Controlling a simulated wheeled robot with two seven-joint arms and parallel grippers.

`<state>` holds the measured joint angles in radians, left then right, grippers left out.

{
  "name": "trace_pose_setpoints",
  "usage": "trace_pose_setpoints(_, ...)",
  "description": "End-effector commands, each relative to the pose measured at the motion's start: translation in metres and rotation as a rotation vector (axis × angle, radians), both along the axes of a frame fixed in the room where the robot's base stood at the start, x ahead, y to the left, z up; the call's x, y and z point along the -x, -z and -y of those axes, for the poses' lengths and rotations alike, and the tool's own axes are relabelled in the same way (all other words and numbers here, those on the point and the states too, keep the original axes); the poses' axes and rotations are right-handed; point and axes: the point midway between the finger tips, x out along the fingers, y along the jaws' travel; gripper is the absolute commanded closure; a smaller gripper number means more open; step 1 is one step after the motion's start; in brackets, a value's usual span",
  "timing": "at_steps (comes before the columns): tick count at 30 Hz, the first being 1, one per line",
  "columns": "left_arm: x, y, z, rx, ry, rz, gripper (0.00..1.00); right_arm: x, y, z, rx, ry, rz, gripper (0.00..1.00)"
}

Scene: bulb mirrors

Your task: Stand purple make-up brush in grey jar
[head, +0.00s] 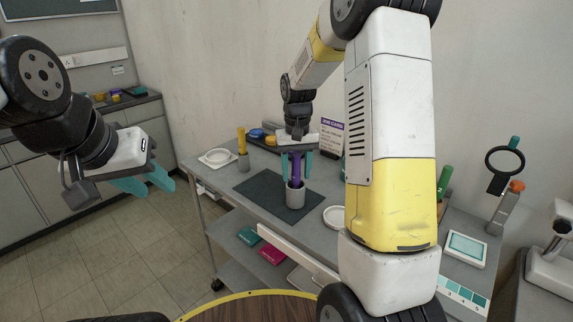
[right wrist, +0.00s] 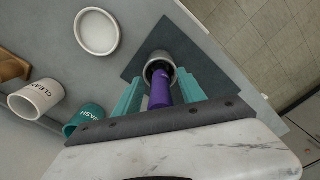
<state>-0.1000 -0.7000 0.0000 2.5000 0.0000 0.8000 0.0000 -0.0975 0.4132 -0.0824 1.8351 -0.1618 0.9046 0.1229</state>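The purple make-up brush (head: 294,169) stands with its lower end inside the grey jar (head: 295,197), on a dark mat. In the right wrist view the brush (right wrist: 160,90) reaches into the mouth of the jar (right wrist: 159,62). My right gripper (head: 297,168) is above the jar, with its teal fingers on either side of the brush. Gaps show between the fingers and the brush, so the gripper (right wrist: 158,90) is open around it. My left gripper (head: 147,182) is open and empty, off to the left above the floor.
The dark mat (head: 255,194) lies on the grey trolley top. A white dish (head: 217,157) and a cup with a yellow item (head: 243,160) stand at left. White and teal cups (right wrist: 36,99) stand near the right gripper. A round mirror (head: 505,160) stands far right.

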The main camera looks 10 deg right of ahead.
Motion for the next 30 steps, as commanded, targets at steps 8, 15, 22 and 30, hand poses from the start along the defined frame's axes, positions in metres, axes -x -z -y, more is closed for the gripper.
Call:
trace_pose_setpoints(8,0.0,0.0,0.0,0.0,0.0,0.0,0.64,-0.001,-0.009,0.0,0.0,0.0,0.002,0.52)
trace_pose_setpoints(15,0.0,0.0,0.0,0.0,0.0,0.0,0.64,-0.001,-0.049,0.0,0.0,-0.001,0.004,0.52)
trace_pose_setpoints(22,0.0,0.0,0.0,0.0,0.0,0.0,0.64,-0.001,-0.075,0.0,0.0,0.0,0.002,0.52)
trace_pose_setpoints(30,0.0,0.0,0.0,0.0,0.0,0.0,0.64,0.0,-0.078,0.0,0.0,0.0,0.0,0.52)
